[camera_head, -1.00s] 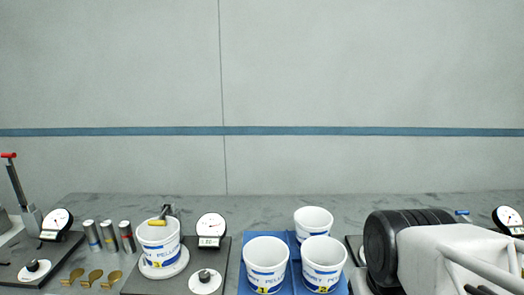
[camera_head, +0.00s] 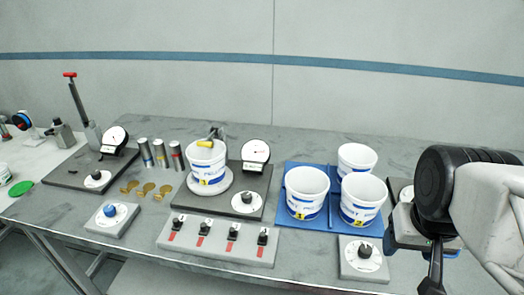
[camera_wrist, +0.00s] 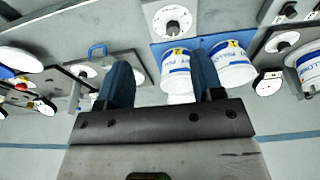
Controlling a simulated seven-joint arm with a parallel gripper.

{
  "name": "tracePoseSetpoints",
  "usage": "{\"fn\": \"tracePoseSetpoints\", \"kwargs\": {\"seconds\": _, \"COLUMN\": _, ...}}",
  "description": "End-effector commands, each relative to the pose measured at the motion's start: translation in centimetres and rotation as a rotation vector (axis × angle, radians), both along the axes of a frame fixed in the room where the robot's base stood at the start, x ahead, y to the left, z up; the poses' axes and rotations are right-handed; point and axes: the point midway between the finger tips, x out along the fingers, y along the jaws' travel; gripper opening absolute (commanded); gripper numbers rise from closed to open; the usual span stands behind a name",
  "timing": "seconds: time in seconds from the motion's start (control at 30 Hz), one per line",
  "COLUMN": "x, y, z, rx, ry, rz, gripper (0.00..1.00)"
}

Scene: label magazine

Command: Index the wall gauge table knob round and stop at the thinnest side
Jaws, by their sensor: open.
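The wall gauge table is a dark plate (camera_head: 225,203) with a white tub (camera_head: 206,163) standing upright on a round white turntable (camera_head: 212,187). A round dial gauge (camera_head: 255,152) stands behind it, its reading too small to tell. The black knob (camera_head: 247,197) sits on a white disc at the plate's front right. In the wrist view this knob (camera_wrist: 283,42) shows at the upper right, beside the gauge (camera_wrist: 268,82). My gripper (camera_wrist: 160,72) is open and empty, well to the right of the knob in the head view; its fingers are apart.
Several white tubs (camera_head: 307,193) stand on a blue tray (camera_head: 318,223) between my gripper and the knob. A switch strip (camera_head: 215,240) lies in front of the plate. A grey block with another knob (camera_head: 364,250) stands in front of the tray.

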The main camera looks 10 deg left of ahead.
Motion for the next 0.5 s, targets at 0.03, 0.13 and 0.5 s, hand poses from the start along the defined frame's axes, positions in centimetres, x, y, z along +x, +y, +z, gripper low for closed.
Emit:
{"fn": "tracePoseSetpoints", "kwargs": {"seconds": 0.03, "x": 0.0, "y": 0.0, "z": 0.0, "rx": 0.0, "ry": 0.0, "rz": 0.0, "gripper": 0.61}}
{"fn": "tracePoseSetpoints", "kwargs": {"seconds": 0.13, "x": 0.0, "y": 0.0, "z": 0.0, "rx": 0.0, "ry": 0.0, "rz": 0.0, "gripper": 0.61}}
{"fn": "tracePoseSetpoints", "kwargs": {"seconds": 0.5, "x": 0.47, "y": 0.23, "z": 0.07, "rx": -0.001, "ry": 0.003, "rz": 0.012, "gripper": 0.61}}
